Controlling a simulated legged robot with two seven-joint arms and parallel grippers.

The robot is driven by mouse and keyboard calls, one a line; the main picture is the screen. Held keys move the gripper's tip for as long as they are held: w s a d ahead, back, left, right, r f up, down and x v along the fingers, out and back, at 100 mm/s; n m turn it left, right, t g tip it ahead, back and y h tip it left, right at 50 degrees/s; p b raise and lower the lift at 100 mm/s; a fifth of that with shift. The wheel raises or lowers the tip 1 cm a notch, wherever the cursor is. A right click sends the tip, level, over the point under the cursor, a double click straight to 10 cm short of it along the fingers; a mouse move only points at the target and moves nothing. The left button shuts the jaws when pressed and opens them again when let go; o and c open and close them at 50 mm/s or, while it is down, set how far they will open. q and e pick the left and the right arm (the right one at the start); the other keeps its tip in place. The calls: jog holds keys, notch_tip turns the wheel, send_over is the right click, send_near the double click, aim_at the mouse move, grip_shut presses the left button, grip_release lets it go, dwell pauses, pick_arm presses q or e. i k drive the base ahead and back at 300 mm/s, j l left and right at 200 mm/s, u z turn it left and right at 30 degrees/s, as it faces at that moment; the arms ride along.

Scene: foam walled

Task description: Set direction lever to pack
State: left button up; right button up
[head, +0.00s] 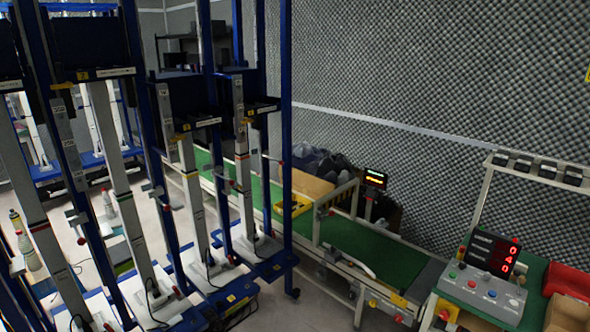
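A grey control box (482,294) with several coloured buttons stands at the lower right, on a green-topped bench. A black display (490,253) with red digits rises behind its buttons. Small knobs or switches show on its right part, too small to tell whether one is the direction lever. No lever labelled "pack" can be read. Neither of my grippers is in view.
Tall blue racks (286,130) with grey columns fill the left. Red bins (566,283) sit at the right edge. Grey foam walls (425,80) close the back.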

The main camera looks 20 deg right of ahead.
aim_at(516, 272)
jog(key=i+l+z, duration=0.1)
jog(key=z, duration=2)
jog(key=i+u, duration=0.15)
jog(key=i, duration=0.35)
jog(key=i+l+u, duration=0.1)
jog(key=i, duration=0.4)
jog(key=i+l+u, duration=0.15)
jog(key=i, duration=0.3)
jog(key=i+l+u, duration=0.1)
jog(key=i, duration=0.4)
